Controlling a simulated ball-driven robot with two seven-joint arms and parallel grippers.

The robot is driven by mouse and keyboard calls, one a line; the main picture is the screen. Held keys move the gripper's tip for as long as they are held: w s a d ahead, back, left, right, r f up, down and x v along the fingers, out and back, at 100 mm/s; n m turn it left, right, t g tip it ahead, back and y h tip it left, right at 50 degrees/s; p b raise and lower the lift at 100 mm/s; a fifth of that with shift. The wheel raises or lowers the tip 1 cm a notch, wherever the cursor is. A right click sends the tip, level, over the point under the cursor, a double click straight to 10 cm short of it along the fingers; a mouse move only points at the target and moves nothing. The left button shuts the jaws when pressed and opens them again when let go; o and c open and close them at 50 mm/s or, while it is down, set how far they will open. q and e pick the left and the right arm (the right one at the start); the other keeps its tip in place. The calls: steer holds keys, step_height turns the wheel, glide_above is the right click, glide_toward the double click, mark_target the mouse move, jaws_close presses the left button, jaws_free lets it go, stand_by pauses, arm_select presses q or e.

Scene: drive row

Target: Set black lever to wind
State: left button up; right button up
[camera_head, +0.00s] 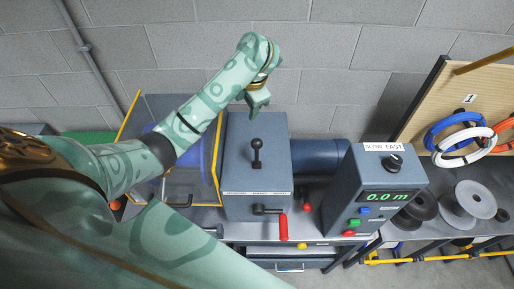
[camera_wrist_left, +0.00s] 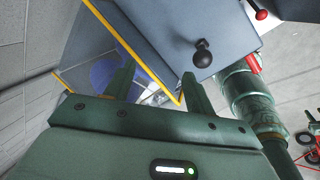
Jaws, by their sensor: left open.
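The black lever (camera_head: 256,154) stands on top of the grey gearbox housing (camera_head: 238,190), its ball knob pointing up near the middle of its slot. A white label strip (camera_head: 257,193) with several words runs along the front edge, too small to read. In the left wrist view the lever's black knob (camera_wrist_left: 203,52) shows beyond and right of the fingers. My left gripper (camera_head: 258,98) is open and empty, above and behind the lever, apart from it. Its two fingers also show in the left wrist view (camera_wrist_left: 158,85). My right gripper is not in view.
A red-handled crank (camera_head: 283,226) sticks out at the housing front. A yellow-edged guard (camera_head: 180,185) stands left. Right is a control box (camera_head: 372,190) with a SLOW/FAST knob and a 0.0 m display. A block wall is behind.

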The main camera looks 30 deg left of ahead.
mark_target(257, 148)
arm_select(q)
steer(key=s+d+g+h, duration=0.2)
steer(key=d+h, duration=0.1)
steer(key=d, duration=0.1)
step_height(257, 148, down, 16)
steer(key=b, duration=0.3)
steer(key=shift+w+d+r+b, duration=0.15)
steer(key=shift+r+b, duration=0.05)
steer(key=shift+b, duration=0.15)
steer(key=c, duration=1.2)
steer(key=shift+w, duration=0.1)
